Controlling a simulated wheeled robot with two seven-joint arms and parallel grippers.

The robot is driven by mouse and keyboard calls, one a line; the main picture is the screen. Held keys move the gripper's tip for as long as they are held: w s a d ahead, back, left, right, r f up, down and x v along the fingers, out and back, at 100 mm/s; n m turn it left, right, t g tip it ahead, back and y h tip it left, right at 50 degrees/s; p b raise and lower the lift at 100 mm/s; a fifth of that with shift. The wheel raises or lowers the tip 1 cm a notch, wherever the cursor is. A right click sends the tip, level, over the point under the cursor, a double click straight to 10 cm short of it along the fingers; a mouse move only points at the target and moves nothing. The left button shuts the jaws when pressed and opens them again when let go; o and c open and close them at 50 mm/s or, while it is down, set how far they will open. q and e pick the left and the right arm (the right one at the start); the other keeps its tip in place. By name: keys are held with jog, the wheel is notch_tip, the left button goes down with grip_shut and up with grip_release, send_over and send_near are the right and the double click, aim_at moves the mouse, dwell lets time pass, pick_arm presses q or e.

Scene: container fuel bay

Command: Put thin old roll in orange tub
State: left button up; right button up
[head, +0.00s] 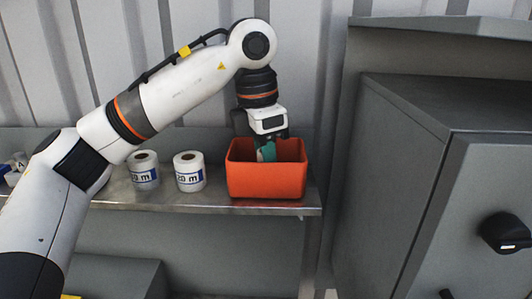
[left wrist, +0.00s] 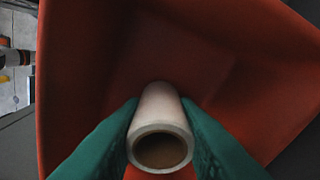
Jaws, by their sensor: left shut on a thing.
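The orange tub (head: 266,181) stands at the right end of the metal shelf. My left gripper (head: 267,152) points down into the tub's opening, its fingertips partly hidden behind the front wall. In the left wrist view, the green fingers of my left gripper (left wrist: 160,135) are shut on a thin pale roll (left wrist: 158,106), with its open end facing the camera. The tub's orange inside (left wrist: 190,50) surrounds the roll there. I cannot tell whether the roll touches the tub's floor. My right gripper is not in view.
Two thick white rolls with blue labels, one on the left (head: 143,170) and one nearer the tub (head: 189,171), stand on the shelf (head: 225,205). More items (head: 14,167) sit at the far left. A grey cabinet (head: 440,190) with a black knob stands at the right.

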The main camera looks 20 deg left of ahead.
aim_at(259, 152)
pick_arm(q)
jog(key=shift+f, duration=0.15)
jog(key=o, duration=0.9)
jog(key=shift+o, duration=0.2)
jog(key=shift+r, duration=0.3)
notch_tip(259, 152, up, 2)
jog(key=shift+s+r+b, duration=0.1)
jog(key=shift+s+b, duration=0.05)
jog(key=shift+b, duration=0.65)
notch_tip(259, 152, up, 10)
jog(key=a, duration=0.1)
jog(key=shift+s+f, duration=0.25)
jog(key=shift+s, duration=0.1)
